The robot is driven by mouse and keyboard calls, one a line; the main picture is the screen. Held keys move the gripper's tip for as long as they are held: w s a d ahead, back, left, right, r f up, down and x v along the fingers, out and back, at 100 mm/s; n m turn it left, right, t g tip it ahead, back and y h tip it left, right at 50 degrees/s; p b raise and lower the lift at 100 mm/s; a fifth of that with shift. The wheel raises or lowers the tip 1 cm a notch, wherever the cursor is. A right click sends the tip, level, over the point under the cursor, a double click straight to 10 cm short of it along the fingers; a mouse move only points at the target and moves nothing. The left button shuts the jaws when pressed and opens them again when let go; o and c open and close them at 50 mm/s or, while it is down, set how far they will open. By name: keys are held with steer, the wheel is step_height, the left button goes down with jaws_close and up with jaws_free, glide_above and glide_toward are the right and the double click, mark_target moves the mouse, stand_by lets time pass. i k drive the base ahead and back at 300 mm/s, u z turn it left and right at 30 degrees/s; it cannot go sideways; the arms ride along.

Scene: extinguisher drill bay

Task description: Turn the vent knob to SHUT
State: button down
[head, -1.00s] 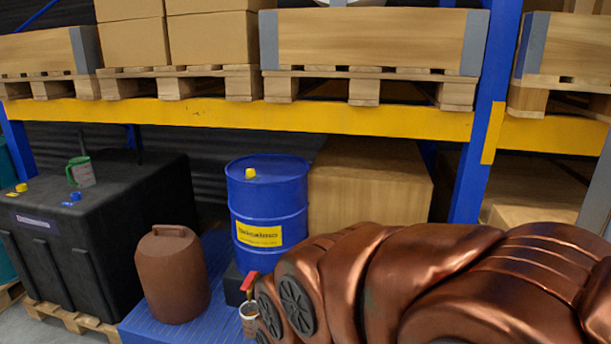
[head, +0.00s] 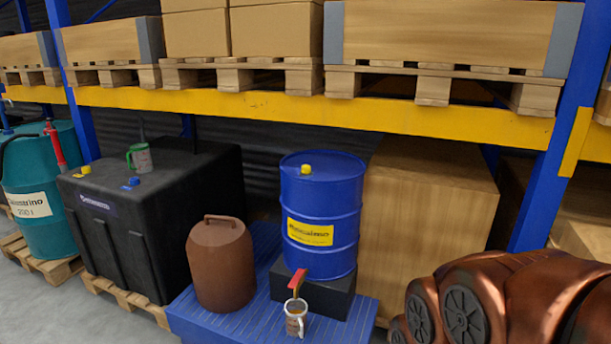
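No knob with a readable SHUT mark shows, so I cannot tell which part is the vent knob. A small yellow knob or cap (head: 306,169) sits on top of the blue drum (head: 322,215). The black tank (head: 165,215) has a yellow cap (head: 86,170) and a blue cap (head: 133,181) on its top. A red tap handle (head: 297,279) is at the blue drum's lower front, above a mug (head: 295,318). My copper arm fills the lower right; my gripper is not in view.
A brown canister (head: 221,264) stands on the blue slatted platform (head: 215,325) left of the drum. A green-handled jug (head: 140,157) is on the black tank. A teal drum (head: 32,205) with a red pump stands far left. The yellow shelf beam (head: 300,107) passes above. Floor is clear at lower left.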

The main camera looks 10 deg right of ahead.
mark_target(306, 168)
steer(key=u, duration=0.05)
steer(key=k, duration=0.65)
steer(key=u, duration=0.75)
steer(key=i, duration=1.2)
steer(key=u, duration=0.4)
steer(key=i, duration=1.3)
steer(key=z, duration=1.35)
steer(key=i, duration=0.65)
steer(key=z, duration=0.55)
